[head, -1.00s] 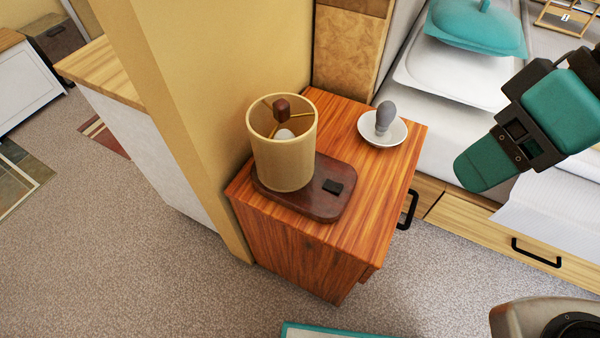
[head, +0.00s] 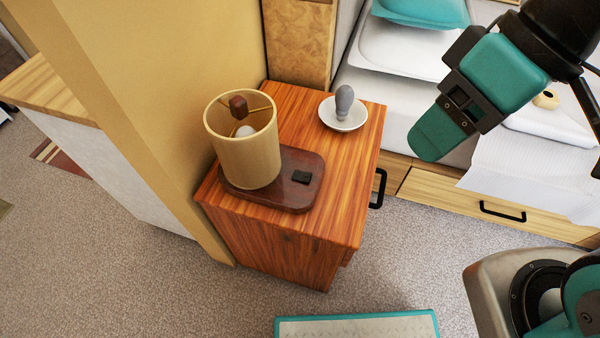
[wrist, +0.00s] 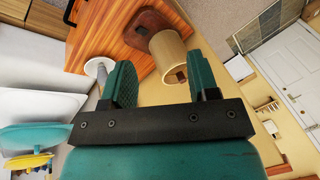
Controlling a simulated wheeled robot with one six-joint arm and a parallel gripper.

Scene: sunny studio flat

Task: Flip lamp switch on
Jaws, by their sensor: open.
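The lamp (head: 245,150) has a beige drum shade and stands on a dark wooden base. The black switch (head: 301,177) sits on the right part of that base. The base rests on a wooden nightstand (head: 335,215). My gripper (head: 432,140) is in the air to the right of the nightstand, apart from the lamp. In the wrist view my gripper (wrist: 162,85) shows two separated teal fingers with nothing between them. The lamp shade (wrist: 170,55) shows beyond the fingers there.
A white dish (head: 343,114) with a grey bulb-shaped object (head: 344,101) stands at the nightstand's back right. A wall (head: 180,90) stands close behind and left of the lamp. A bed with drawers (head: 480,205) is at right. A teal-edged board (head: 357,325) lies at the bottom.

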